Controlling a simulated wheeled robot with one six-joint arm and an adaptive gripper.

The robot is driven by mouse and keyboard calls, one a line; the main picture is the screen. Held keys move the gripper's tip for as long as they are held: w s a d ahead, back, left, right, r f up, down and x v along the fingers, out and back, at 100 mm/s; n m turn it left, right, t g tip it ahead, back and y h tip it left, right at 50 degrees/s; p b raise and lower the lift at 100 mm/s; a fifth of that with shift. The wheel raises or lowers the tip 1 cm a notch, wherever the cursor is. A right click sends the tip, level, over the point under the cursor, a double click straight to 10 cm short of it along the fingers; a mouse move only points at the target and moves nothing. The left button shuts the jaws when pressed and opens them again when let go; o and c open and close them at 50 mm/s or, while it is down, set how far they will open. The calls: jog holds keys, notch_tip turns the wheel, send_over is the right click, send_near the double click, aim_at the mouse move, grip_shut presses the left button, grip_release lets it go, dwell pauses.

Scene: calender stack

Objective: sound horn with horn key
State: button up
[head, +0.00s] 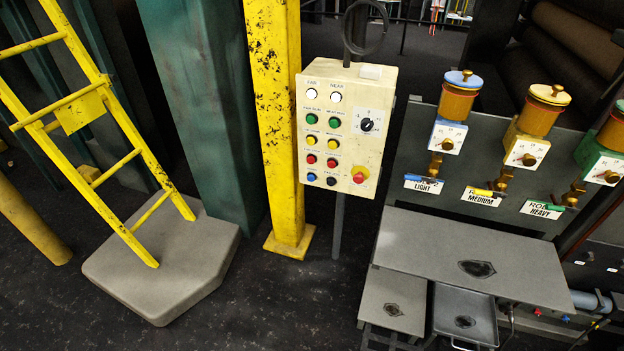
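The horn key is likely on the cream control box (345,130), but I cannot read which button it is. The box has two columns of buttons. From the top these are two white buttons (312,94), green ones (311,119), yellow ones (311,141), red ones (311,159), then a blue button (311,177) and a black button (331,181). A black rotary knob (367,125) is at the right, above a red mushroom button (359,177) on a yellow plate. My gripper is not in view.
A yellow post (275,110) stands left of the box. A yellow ladder (100,110) rises from a grey block (160,270). At right are a grey bench (470,255) and several dispensers with labels, such as LIGHT (424,184). Dark floor (290,310) is clear in front.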

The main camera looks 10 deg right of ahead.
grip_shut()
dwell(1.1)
